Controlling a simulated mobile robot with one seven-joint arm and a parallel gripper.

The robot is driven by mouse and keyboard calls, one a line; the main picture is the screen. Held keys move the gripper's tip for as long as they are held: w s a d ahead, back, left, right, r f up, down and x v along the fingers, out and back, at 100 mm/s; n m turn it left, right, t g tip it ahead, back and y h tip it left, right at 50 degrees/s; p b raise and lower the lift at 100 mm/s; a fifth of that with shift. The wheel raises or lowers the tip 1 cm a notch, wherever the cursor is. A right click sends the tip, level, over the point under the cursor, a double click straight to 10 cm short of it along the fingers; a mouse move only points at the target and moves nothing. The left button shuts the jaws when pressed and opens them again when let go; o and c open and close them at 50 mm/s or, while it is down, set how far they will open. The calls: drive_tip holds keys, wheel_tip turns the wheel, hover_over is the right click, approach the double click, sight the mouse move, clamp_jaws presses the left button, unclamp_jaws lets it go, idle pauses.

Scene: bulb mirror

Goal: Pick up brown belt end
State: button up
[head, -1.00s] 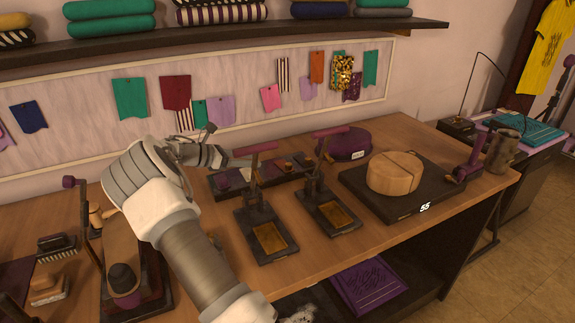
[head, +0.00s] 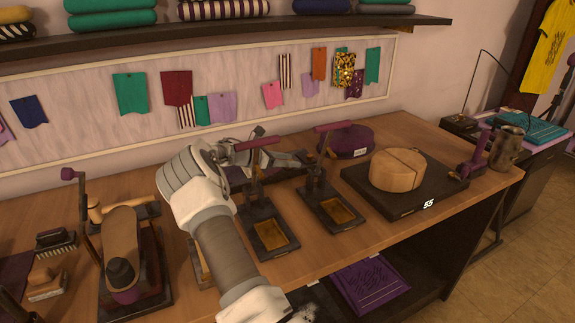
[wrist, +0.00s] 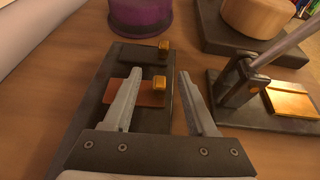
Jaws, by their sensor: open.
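A brown belt end (wrist: 148,98), a flat orange-brown strip with a gold block (wrist: 160,84) at its right end, lies on a dark tray (wrist: 97,108) in the wrist view. My gripper (wrist: 160,74) is open and empty, with its fingers on either side of the strip's right part; the left finger covers some of it. I cannot tell the exact height of the fingers over it. A dark strip with another gold block (wrist: 164,46) lies beyond it on the same tray. In the head view my gripper (head: 303,159) reaches over the tray and hides the brown belt end.
Two hand presses with gold plates (head: 270,233) (head: 337,209) stand in front of the tray. A purple round case (head: 346,142) is behind, and a round wooden block (head: 397,171) on a dark board (head: 427,192) is to the right. Bare table (wrist: 40,100) lies left of the tray.

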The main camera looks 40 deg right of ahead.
drive_tip(key=shift+x, duration=1.15)
clamp_jaws()
drive_tip(key=shift+r, duration=0.15)
